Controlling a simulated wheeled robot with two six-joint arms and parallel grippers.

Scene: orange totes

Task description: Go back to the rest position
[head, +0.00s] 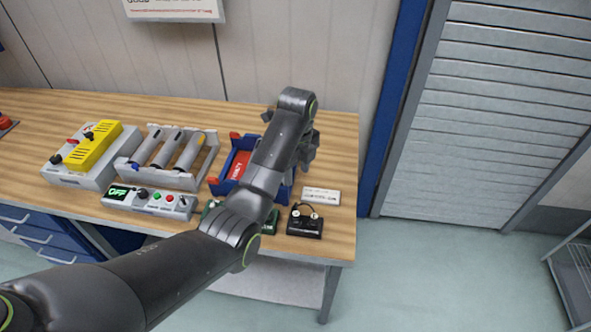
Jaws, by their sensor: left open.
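My left arm comes in from the lower left and reaches over the right part of the wooden workbench (335,150). My left gripper (312,150) is at the end of the arm, above the bench near its right end. Its fingers are partly hidden behind the wrist. It looks open, and I see nothing held in it. It is above and right of a blue bin (222,186) with a red item (237,166) inside; the arm hides part of this bin. My right gripper is not in view.
Left on the bench are a grey-and-yellow device (93,148), a rack (204,172) of grey cylinders and a control box (150,200) reading OFF. A small black device (305,222) and white label plate (321,196) lie near the right front edge. Open floor (430,270) is to the right.

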